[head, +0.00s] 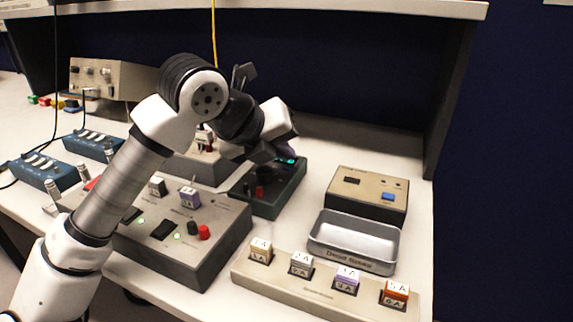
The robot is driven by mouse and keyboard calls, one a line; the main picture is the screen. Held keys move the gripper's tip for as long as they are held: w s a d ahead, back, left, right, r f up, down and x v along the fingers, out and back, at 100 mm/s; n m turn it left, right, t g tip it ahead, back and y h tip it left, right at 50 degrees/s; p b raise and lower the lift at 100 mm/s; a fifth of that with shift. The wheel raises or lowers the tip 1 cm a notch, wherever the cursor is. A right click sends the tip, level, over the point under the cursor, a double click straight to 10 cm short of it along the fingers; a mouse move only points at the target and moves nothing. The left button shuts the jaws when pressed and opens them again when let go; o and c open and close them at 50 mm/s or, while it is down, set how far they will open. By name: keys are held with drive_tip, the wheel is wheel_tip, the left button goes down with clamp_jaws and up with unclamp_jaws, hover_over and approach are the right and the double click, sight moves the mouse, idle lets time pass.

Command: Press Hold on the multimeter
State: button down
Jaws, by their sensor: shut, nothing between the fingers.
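The multimeter appears to be the dark box (286,193) in the middle of the bench, with a small teal display (287,160) at its far end and red and black plugs at its near left. My gripper (284,153) is shut and empty, pointing down over the far end of this box. My wrist and gripper hide much of its upper face. The Hold button cannot be made out, and I cannot tell whether the fingertips touch the box.
A beige box with a blue button (388,196) and a metal tray (352,243) stand to the right. A long fuse holder (325,289) with several labelled blocks lies in front. A grey control box (205,240) is at near left. A yellow cable (214,35) hangs behind my arm.

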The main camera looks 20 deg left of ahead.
drive_tip(key=shift+r, duration=0.1)
drive_tip(key=shift+r+p, duration=1.5)
drive_tip(key=shift+r, duration=1)
